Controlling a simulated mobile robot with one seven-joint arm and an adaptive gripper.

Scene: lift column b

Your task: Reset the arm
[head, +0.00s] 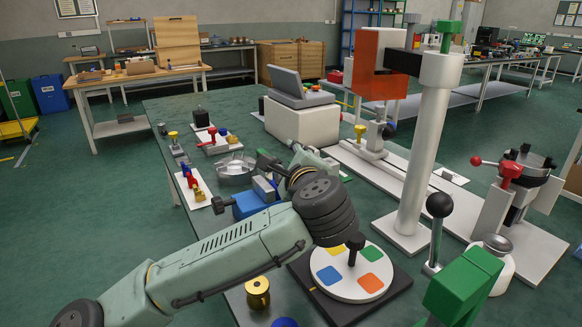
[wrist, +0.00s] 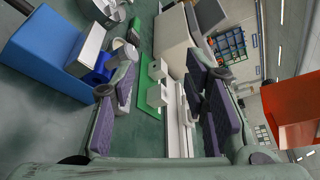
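My arm (head: 225,255) reaches from the lower left over the green workbench in the head view, bent at a dark ribbed joint. My gripper (head: 305,160) is beyond that joint, partly hidden by it, near a blue vise-like block (head: 250,203). In the wrist view my gripper (wrist: 160,88) has its two purple-padded fingers well apart, with nothing held between them. Through the gap I see small white blocks (wrist: 158,85) on a green strip. The blue block (wrist: 50,55) also shows to the left of the fingers in the wrist view.
A white column (head: 425,150) with an orange block (head: 380,65) rises right of the gripper. A grey-topped box (head: 300,120) stands behind it. A round disc with coloured patches (head: 350,272) lies below the arm joint. A black-knobbed lever (head: 437,225) stands to the right.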

